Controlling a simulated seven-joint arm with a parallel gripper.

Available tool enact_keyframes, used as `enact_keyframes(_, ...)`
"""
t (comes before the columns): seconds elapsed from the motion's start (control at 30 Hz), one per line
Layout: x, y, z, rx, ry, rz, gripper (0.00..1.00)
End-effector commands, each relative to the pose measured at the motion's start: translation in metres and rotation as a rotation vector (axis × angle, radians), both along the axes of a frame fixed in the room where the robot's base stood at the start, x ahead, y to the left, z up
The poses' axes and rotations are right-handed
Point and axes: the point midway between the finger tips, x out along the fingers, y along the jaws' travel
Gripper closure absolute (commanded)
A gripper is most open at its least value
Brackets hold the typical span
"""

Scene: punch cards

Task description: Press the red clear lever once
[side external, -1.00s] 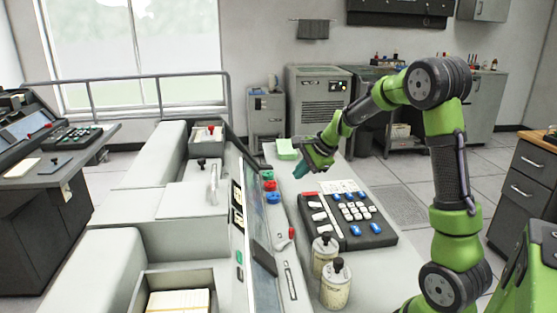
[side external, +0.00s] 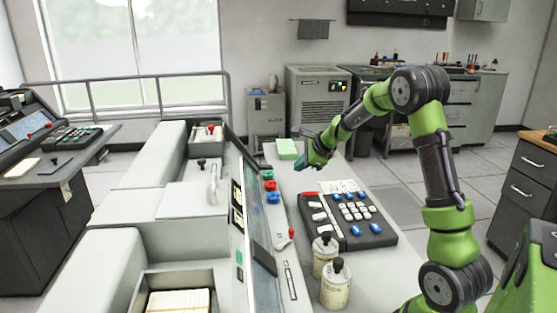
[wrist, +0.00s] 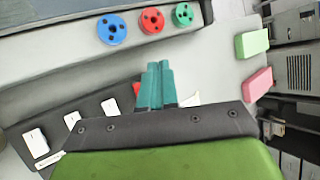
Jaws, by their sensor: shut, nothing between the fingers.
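A small red lever (side external: 291,232) stands on the console's front beside a slot, in the side view. A red key (side external: 309,194) sits at the far left corner of the dark keypad (side external: 370,238); which of the two is the clear lever is not labelled legibly. In the wrist view a red patch (wrist: 137,89) shows just left of my fingers, partly hidden by them. My gripper (side external: 301,165) is above the desk beyond the keypad, near the coloured knobs. Its teal fingertips (wrist: 160,66) are together and empty, apart from the red parts in the side view.
Blue (wrist: 111,30), red (wrist: 151,20) and green (wrist: 183,14) round knobs line the console. A green pad (wrist: 252,43) and a pink pad (wrist: 258,84) lie on the desk. Two lidded jars (side external: 336,285) stand at the keypad's near side. The desk around the pads is mostly clear.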

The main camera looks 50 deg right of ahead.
Motion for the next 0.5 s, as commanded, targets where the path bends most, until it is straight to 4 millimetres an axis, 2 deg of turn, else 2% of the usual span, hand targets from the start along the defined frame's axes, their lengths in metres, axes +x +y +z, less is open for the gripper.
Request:
enact_keyframes(0.2,-0.004,-0.003,-0.034,0.004,0.004,-0.004,1.00)
enact_keyframes(0.5,-0.006,-0.005,-0.063,0.001,0.002,0.000,1.00)
